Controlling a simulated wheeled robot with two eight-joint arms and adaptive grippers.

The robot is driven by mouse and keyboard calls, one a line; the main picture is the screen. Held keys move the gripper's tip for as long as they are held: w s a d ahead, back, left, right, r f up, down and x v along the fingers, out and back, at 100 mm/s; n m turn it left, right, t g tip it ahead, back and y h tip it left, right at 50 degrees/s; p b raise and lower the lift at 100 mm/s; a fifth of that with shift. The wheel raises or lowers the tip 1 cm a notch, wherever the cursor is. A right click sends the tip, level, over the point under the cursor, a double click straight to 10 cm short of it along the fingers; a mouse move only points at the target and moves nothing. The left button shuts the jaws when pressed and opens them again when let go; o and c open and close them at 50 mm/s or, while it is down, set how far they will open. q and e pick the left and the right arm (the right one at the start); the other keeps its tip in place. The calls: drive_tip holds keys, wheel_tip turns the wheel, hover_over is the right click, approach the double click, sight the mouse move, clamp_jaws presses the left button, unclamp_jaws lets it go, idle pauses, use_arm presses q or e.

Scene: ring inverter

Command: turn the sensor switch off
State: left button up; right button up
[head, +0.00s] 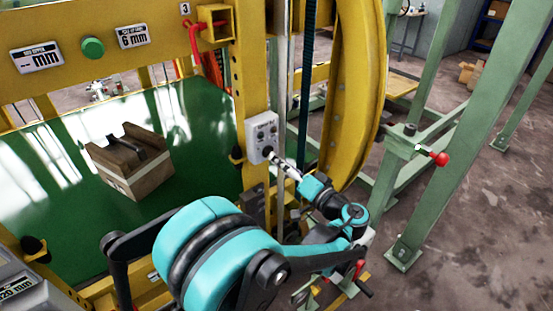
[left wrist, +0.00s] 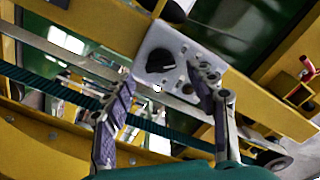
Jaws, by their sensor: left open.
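The sensor switch is a pale grey box (head: 263,127) with small round controls, mounted on a yellow upright in the head view. In the left wrist view the box (left wrist: 184,43) fills the upper middle, with a black rotary knob (left wrist: 161,60) on its face. My left gripper (head: 272,154) is at the lower part of the box in the head view and hides some of it. In the left wrist view my left gripper (left wrist: 166,80) is open, with its two fingers apart below and to the sides of the knob. I cannot tell whether either finger touches it. My right gripper is not in view.
A yellow curved guard (head: 354,90) stands right of the box, with a dark ribbed belt (head: 307,70) between. Green steel posts (head: 455,130) stand further right. A wooden block (head: 133,165) rests on the green surface at left. Bare floor (head: 490,220) shows at right.

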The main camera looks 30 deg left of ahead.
use_arm(q)
drive_tip(key=v, duration=0.8)
drive_tip(key=shift+s+d, duration=0.2)
drive_tip(key=shift+d, duration=0.1)
drive_tip(key=s+a+f+m+g+h, duration=0.1)
drive_tip(key=s+a+f+m+h, duration=0.2)
drive_tip(key=s+a+f+h, duration=0.3)
drive_tip(key=s+d+f+t+h, duration=0.1)
drive_tip(key=s+d+f+h, duration=0.5)
drive_tip(key=s+d+h, duration=0.2)
drive_tip(key=d+h, duration=0.2)
drive_tip(key=shift+m+h, duration=0.3)
drive_tip(key=shift+s, duration=0.1)
